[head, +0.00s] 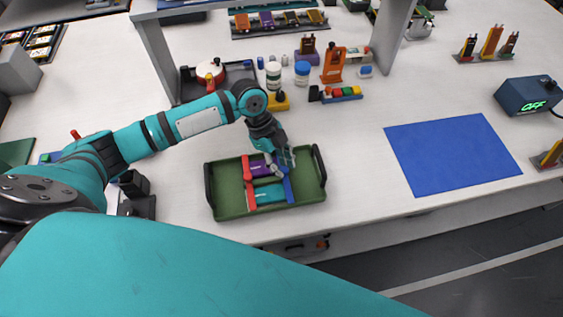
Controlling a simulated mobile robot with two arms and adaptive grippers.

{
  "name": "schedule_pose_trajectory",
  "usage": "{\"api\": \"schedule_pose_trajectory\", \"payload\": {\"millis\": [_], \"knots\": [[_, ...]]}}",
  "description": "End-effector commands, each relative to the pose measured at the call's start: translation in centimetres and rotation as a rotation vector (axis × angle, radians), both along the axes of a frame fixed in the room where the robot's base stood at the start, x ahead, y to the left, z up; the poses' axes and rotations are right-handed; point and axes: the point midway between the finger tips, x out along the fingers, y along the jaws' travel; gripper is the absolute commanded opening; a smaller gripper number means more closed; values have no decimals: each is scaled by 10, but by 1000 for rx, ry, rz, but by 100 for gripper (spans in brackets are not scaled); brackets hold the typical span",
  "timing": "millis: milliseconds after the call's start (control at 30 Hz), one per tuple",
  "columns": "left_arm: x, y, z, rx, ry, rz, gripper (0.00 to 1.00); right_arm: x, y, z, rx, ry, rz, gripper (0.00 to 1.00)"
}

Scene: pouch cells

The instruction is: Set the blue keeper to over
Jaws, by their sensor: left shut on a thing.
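The green tray (232,210) with dark end handles lies on the white table. In it are a purple pouch cell (259,169) and, nearer to me, a teal pouch cell (269,193). The blue keeper (288,188) is a narrow upright strip at the right ends of the cells. A red strip (250,195) stands at their left ends. My left gripper (281,168) reaches down into the tray's upper right part, shut at the upper end of the blue keeper. Its fingers hide that end and part of the purple cell. My right gripper is not in view.
A blue mat (450,153) lies to the right, with bare table between it and the tray. A dark blue box with a green "OFF" display (530,95) is at far right. Behind the tray stand a blue-lidded jar (302,72) and an orange stand (333,66).

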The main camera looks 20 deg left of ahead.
Motion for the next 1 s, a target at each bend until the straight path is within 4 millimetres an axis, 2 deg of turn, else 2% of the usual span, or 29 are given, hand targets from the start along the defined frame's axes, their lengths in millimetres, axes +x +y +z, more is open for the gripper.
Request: {"api": "schedule_pose_trajectory", "payload": {"millis": [300, 467, 700, 733, 900, 1000], "knots": [[0, 0, 1, 0, -1, 0, 0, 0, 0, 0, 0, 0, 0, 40], [-6, 10, 3, 1, 1, 1, 0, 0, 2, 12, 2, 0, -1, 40], [-6, 10, 1, -1, -1, -1, 0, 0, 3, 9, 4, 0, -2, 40], [-6, 10, 1, -1, -1, -1, 27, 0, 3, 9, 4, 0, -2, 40], [-6, 9, 1, -1, -1, -1, 47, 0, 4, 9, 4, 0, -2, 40], [-6, 9, 1, -1, -1, 0, 47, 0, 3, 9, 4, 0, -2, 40]]}}
